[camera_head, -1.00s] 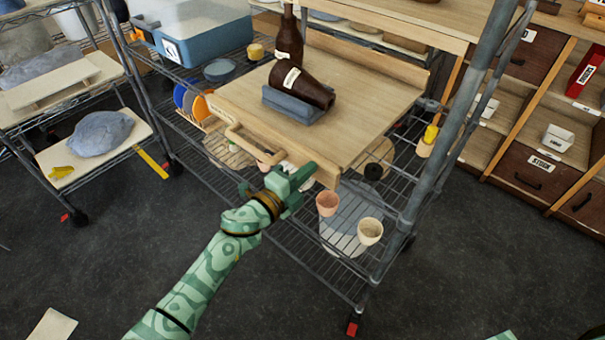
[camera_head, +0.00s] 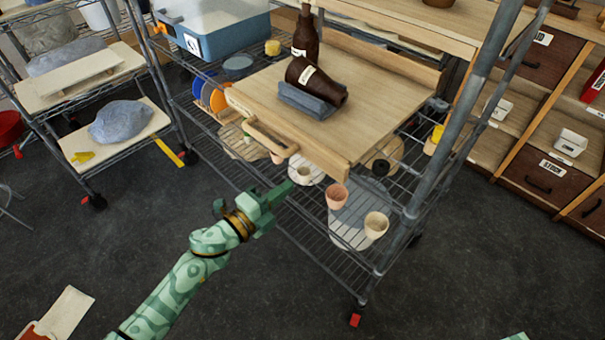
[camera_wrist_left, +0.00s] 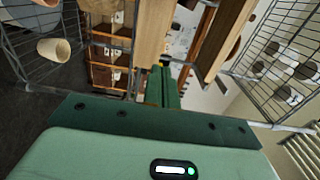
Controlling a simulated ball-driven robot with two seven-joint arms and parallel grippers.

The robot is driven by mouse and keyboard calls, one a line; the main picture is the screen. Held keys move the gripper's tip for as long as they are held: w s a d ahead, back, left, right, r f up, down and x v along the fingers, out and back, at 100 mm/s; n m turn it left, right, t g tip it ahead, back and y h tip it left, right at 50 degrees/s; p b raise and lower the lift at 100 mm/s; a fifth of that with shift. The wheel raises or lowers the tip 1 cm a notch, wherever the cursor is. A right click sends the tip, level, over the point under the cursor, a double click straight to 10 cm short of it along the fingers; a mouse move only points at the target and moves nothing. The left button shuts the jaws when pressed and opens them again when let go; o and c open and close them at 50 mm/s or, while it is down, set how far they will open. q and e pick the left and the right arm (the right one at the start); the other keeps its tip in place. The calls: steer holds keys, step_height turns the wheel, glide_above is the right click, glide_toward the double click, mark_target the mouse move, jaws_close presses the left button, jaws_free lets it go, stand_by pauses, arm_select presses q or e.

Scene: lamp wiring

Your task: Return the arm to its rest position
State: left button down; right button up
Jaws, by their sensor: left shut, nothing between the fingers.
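My left gripper (camera_head: 272,200) is green and sits in front of the wire rack, low and clear of the pull-out wooden board (camera_head: 390,98). It is shut and empty. In the left wrist view its closed fingers (camera_wrist_left: 161,88) point toward the rack, with nothing between them. The wooden handle (camera_head: 268,138) on the board's front edge is apart from the gripper, up and behind it. A brown bottle lies tilted on a grey block (camera_head: 310,101) on the board. Another brown bottle (camera_head: 306,35) stands behind it.
The wire rack's lower shelf holds a pink cup (camera_head: 337,195), a cream cup (camera_head: 376,225) and colored plates (camera_head: 216,98). A rack post (camera_head: 440,160) stands at right. A second rack with a grey lump (camera_head: 122,122) is at left. The dark floor (camera_head: 190,260) around my arm is mostly open.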

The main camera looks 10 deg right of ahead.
arm_select(q)
steer(key=a+f+n+t+y, duration=0.2)
steer(key=a+f+n+y, duration=0.6)
steer(key=a+f+n, duration=0.5)
steer(key=s+a+f+n+g+y, duration=0.1)
steer(key=s+a+f+n+y, duration=0.2)
steer(key=f, duration=0.4)
steer(key=s+a+f+n+g+y, duration=0.1)
steer(key=s+a+f+n, duration=0.1)
steer(key=s+a+f, duration=0.3)
steer(key=s+a+f+n+g+y, duration=0.15)
steer(key=s+a+f, duration=0.25)
steer(key=s+f, duration=0.4)
steer(key=s+a+f+n+g+y, duration=0.1)
steer(key=s+a+f+n+g, duration=0.3)
steer(key=s, duration=0.6)
steer(key=s+f+n+g, duration=0.1)
steer(key=s+f+g, duration=0.1)
steer(key=s, duration=1.1)
steer(key=s+a+f+n+g, duration=0.1)
steer(key=s+f+g, duration=0.1)
steer(key=s, duration=1.1)
steer(key=shift+a+f, duration=0.2)
steer(key=shift+f, duration=0.25)
steer(key=shift+y, duration=0.25)
